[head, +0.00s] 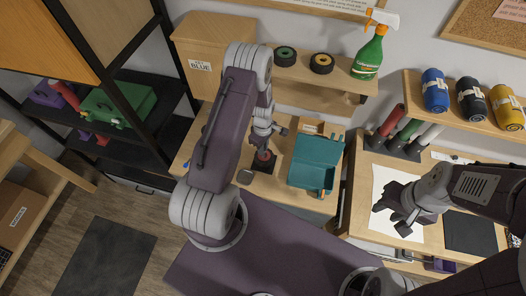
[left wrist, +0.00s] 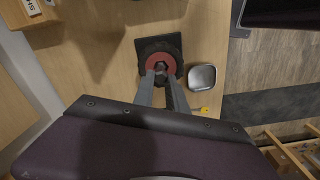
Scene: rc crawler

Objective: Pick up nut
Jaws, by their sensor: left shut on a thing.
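A red wheel hub with a dark tyre (left wrist: 148,60) lies on a black square base on the wooden workbench. It also shows in the head view (head: 264,160). My left gripper (left wrist: 161,74) points down at the hub's middle, its fingers close together. It is shut on a small dark nut (left wrist: 161,67) at the hub's centre, mostly hidden by the fingertips. I cannot tell whether the nut is clear of the hub. In the head view my left gripper (head: 264,148) is above the wheel. My right gripper (head: 391,208) is over a white sheet on the right bench; its finger gap is unclear.
A small silver dish (left wrist: 202,77) stands just right of the black base in the wrist view. A teal bin (head: 316,163) is right of the wheel in the head view. A shelf behind holds two wheels (head: 321,63) and a green spray bottle (head: 369,55).

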